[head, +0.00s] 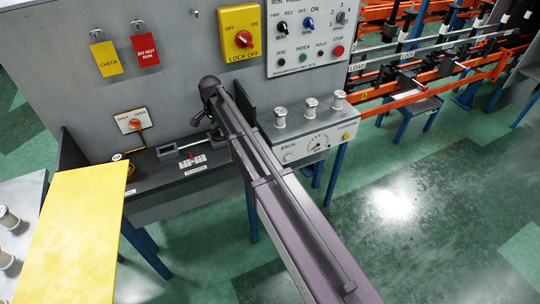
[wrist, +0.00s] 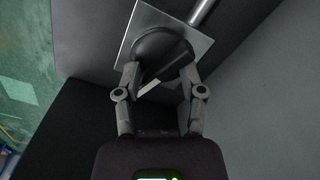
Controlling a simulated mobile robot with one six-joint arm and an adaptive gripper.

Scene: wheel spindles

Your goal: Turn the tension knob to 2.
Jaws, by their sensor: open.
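A dark rounded knob (wrist: 160,46) with a pale pointer-like edge sits on a square metal plate (wrist: 201,46) in the wrist view. My gripper (wrist: 160,74) is open, with one finger on each side of the knob's near part. I cannot tell whether the fingers touch it. No numbers show around the knob, so its setting cannot be read. In the head view my gripper (head: 200,118) is over the dark shelf by the grey panel, partly hidden by my arm. A small white label plate (head: 193,163) with red and green marks lies on that shelf; the knob is not clearly visible there.
A metal rod (wrist: 203,12) runs off the plate's upper corner. An orange SHUT/OPEN handle (head: 135,124) and a small grey block (head: 168,152) are left of my gripper. A dial box (head: 318,142) with several spools stands right of my arm. A yellow board (head: 75,235) is at lower left.

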